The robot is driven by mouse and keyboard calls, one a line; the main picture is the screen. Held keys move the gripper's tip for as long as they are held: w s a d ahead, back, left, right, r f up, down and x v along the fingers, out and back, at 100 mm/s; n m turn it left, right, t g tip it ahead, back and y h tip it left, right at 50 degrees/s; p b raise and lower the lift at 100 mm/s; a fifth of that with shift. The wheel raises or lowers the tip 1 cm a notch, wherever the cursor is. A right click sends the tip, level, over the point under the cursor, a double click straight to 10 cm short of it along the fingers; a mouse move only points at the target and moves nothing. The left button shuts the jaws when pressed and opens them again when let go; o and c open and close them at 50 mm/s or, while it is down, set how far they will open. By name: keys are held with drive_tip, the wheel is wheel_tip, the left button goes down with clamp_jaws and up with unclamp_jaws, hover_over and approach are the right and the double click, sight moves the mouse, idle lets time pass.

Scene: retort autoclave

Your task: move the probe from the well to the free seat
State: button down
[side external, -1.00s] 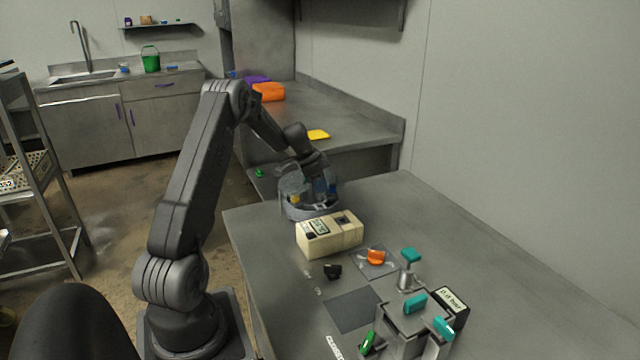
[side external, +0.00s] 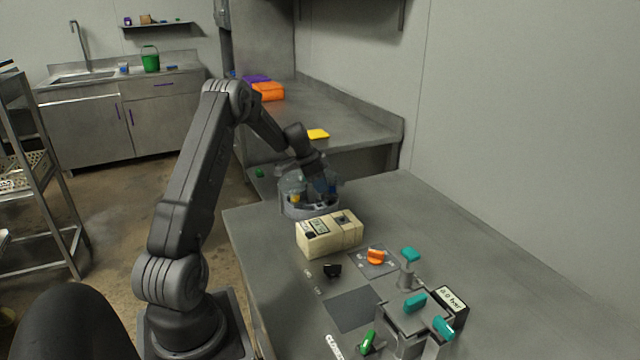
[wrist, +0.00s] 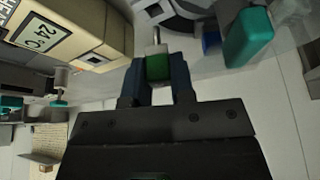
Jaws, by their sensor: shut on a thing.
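My gripper (wrist: 157,72) is shut on the green grip of the probe (wrist: 158,66) in the wrist view. The probe's thin metal rod points away from the fingers, toward a grey round part; its tip is hard to make out. In the side view my gripper is down at the grey round holder (side external: 296,211), behind the cream box, and the probe cannot be made out there. The cream box (side external: 318,244) has a display and a dark square opening on top, with no probe seen standing in it. I cannot tell whether the rod is in a seat.
A yellow piece (side external: 295,198) and a blue piece (side external: 332,188) show at the holder. The bench to the right is clear.

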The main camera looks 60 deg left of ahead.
sight(320, 196)
drive_tip(key=shift+f, duration=0.25)
drive_tip(key=shift+f, duration=0.35)
drive_tip(key=shift+f, duration=1.75)
idle(1.4)
drive_tip(key=c, duration=0.7)
unclamp_jaws()
drive_tip(key=shift+a+r, duration=0.1)
drive_tip(key=shift+r, duration=0.05)
